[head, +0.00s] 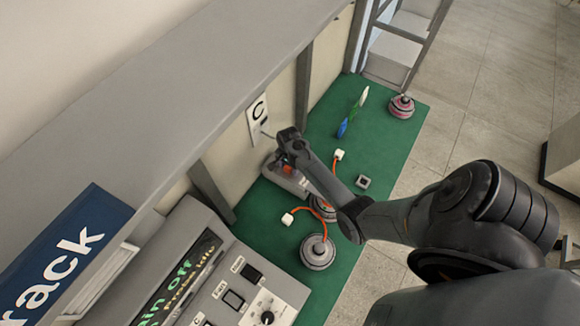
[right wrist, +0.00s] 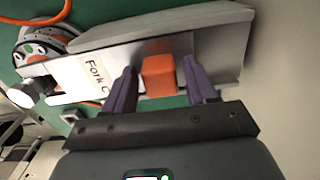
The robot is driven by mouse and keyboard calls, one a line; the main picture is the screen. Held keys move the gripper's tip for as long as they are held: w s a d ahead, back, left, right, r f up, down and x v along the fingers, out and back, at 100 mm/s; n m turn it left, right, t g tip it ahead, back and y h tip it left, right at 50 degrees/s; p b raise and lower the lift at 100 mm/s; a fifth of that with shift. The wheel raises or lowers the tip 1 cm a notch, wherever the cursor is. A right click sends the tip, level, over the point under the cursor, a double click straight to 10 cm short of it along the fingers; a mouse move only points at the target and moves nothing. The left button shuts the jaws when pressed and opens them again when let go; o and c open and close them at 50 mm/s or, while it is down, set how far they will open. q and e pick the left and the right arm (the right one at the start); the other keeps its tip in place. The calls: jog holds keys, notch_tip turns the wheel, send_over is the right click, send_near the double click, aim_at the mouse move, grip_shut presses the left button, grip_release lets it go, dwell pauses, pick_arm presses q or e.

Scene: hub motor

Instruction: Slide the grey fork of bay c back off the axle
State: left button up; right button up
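The grey fork of bay c, labelled "Fork C" (right wrist: 82,78), lies across the right wrist view with an orange block (right wrist: 158,76) standing on it. In the head view the fork (head: 278,178) sits below the white "C" sign (head: 258,110), partly hidden by my right arm. My right gripper (right wrist: 161,84) has its two purple fingers on either side of the orange block, with narrow gaps showing, so it is open around the block. It also shows in the head view (head: 287,150). The axle is not clearly visible. My left gripper is not in view.
A round hub motor (head: 318,252) with an orange cable and white plug (head: 288,219) lies on the green mat (head: 262,212). Another hub (head: 326,207) is partly behind my arm. A pink-grey hub (head: 400,106) stands at the far end. A control panel (head: 225,290) is at the front.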

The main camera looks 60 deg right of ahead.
jog(key=shift+r, duration=0.1)
notch_tip(320, 180, up, 11)
jog(key=shift+f, duration=0.15)
dwell(0.7)
